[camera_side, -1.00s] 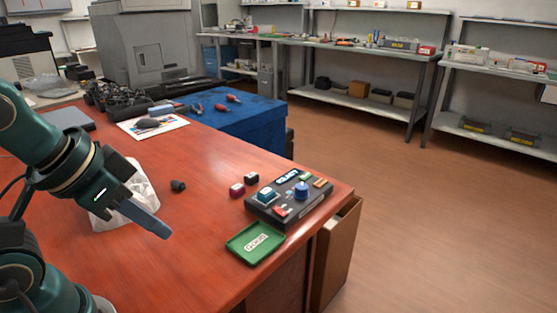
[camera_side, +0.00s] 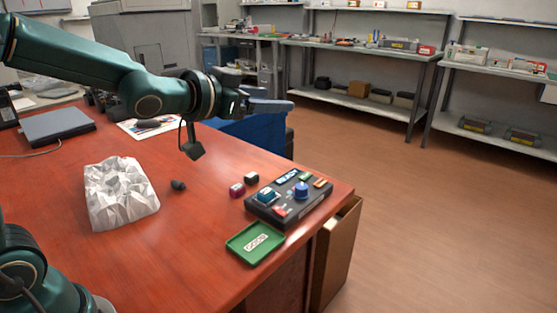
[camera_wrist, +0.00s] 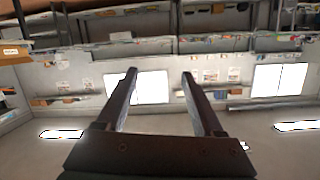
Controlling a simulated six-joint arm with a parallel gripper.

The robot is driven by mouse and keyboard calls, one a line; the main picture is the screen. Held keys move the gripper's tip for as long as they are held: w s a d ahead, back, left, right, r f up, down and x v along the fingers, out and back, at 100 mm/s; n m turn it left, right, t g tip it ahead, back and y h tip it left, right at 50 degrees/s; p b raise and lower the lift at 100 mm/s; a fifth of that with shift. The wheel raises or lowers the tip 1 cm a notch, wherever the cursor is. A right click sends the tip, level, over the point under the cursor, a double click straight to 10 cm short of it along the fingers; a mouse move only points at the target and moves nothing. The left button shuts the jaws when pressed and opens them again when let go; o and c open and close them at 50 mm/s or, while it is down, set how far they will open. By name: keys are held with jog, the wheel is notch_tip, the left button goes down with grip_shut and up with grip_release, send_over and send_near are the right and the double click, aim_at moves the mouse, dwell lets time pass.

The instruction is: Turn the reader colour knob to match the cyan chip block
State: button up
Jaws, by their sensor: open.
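The dark reader (camera_side: 270,212) sits near the right front corner of the red-brown table. Its round blue knob (camera_side: 301,190) stands on the right part of its top. A cyan chip block (camera_side: 267,195) sits on the left part of the reader. My gripper (camera_side: 288,106) is raised well above and behind the reader, level and pointing right. In the wrist view its two fingers (camera_wrist: 158,75) are apart with nothing between them. That view faces the room's shelves and ceiling lights, so the reader and knob do not show there. The knob's setting is too small to read.
A green tray (camera_side: 240,250) with a label lies in front of the reader. A magenta block (camera_side: 237,190) and a black block (camera_side: 252,177) stand to its left. A crumpled white bag (camera_side: 100,200) and a small dark piece (camera_side: 178,185) lie further left.

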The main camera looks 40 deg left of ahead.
jog(key=w+f+m+h, duration=0.1)
jog(key=w+f+h, duration=0.1)
jog(key=w+f, duration=0.2)
jog(key=g+h, duration=0.2)
send_near(301, 186)
jog(key=x, duration=0.5)
jog(key=shift+d, duration=0.15)
jog(key=shift+x, duration=2.5)
jog(key=shift+f, duration=0.1)
grip_shut()
